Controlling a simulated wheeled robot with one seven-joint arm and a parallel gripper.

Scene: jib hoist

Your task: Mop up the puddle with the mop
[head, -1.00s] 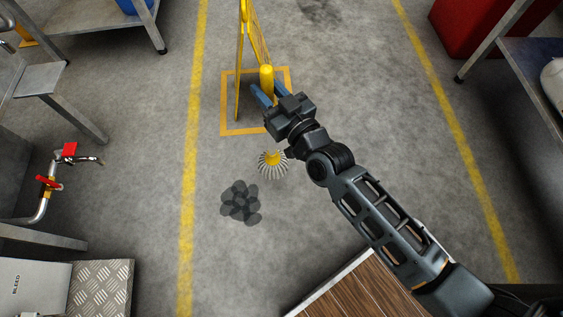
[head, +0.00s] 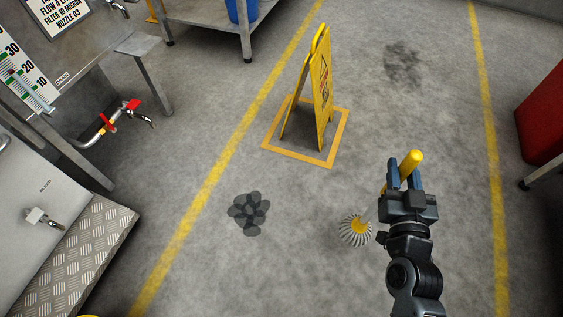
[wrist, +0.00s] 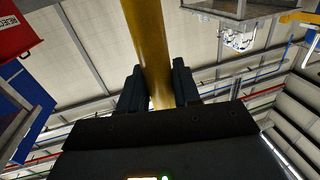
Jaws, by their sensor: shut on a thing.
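The puddle (head: 249,213) is a dark patch of overlapping round spots on the grey floor, left of centre in the head view. The mop has a yellow handle (head: 414,158) and a striped grey-white head (head: 355,232) with a yellow centre. The mop head is to the right of the puddle, apart from it, at or near the floor; I cannot tell if it touches. My gripper (head: 403,176) is shut on the mop handle. The wrist view shows the yellow handle (wrist: 147,50) between the two dark fingers (wrist: 157,90).
A yellow folding floor sign (head: 320,95) stands in an orange floor square beyond the puddle. A fainter dark stain (head: 402,64) lies farther back. A tread-plate step (head: 85,250) and red-handled tap (head: 130,105) are at left, a red cabinet (head: 543,115) at right. Floor around the puddle is clear.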

